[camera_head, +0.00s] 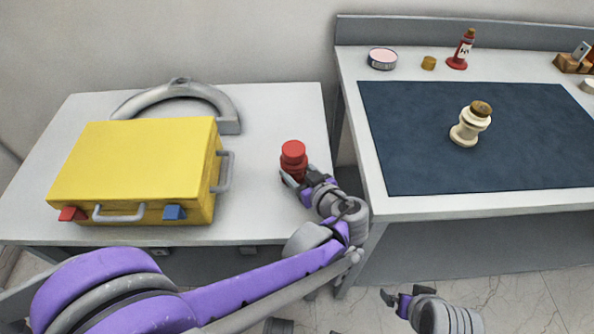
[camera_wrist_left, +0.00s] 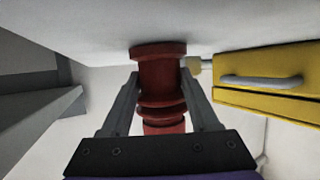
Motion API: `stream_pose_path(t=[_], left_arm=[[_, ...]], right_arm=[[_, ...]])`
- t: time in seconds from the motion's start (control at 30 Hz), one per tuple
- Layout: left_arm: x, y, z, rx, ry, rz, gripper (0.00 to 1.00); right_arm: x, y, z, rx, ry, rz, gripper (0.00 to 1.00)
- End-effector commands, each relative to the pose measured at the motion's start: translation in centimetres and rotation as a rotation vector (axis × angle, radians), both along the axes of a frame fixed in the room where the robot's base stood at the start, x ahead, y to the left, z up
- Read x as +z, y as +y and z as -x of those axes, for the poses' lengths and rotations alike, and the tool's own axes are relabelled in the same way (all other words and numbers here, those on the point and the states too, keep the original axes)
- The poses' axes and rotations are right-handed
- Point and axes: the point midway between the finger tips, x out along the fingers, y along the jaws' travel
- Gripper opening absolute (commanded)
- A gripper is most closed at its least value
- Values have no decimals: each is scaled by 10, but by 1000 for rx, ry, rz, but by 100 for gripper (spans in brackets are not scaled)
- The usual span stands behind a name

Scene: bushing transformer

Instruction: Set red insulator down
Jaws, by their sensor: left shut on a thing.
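The red insulator (camera_head: 293,158) is upright near the right edge of the left white table (camera_head: 262,118). My left gripper (camera_head: 298,180) is shut on it, coming from the front right. In the left wrist view the insulator (camera_wrist_left: 160,85) sits between the two fingers of the left gripper (camera_wrist_left: 160,105), with its wide end at the white tabletop (camera_wrist_left: 100,25). I cannot tell whether it touches the surface. My right gripper (camera_head: 395,298) is low, in front of the right table, over the floor. Its fingers are too small to read.
A yellow case (camera_head: 140,160) and a grey curved handle-shaped part (camera_head: 180,90) are left of the insulator.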

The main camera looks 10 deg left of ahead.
Motion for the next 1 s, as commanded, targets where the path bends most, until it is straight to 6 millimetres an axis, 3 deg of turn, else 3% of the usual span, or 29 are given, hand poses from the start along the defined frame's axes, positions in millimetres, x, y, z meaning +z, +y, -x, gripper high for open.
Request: stream_pose_path(t=[0.27,0.3,0.43,0.8,1.0], left_arm=[[-3,0,0,0,-1,-1,0],[-3,0,0,0,0,0,67],[-2,0,0,0,0,0,90],[3,0,0,0,-1,-1,91],[15,-21,22,-6,-1,1,91]], right_arm=[[-2,0,0,0,1,0,100],[-2,0,0,0,1,0,100],[-1,0,0,0,0,0,100],[2,0,0,0,-1,0,100],[8,0,0,0,-3,0,100]])
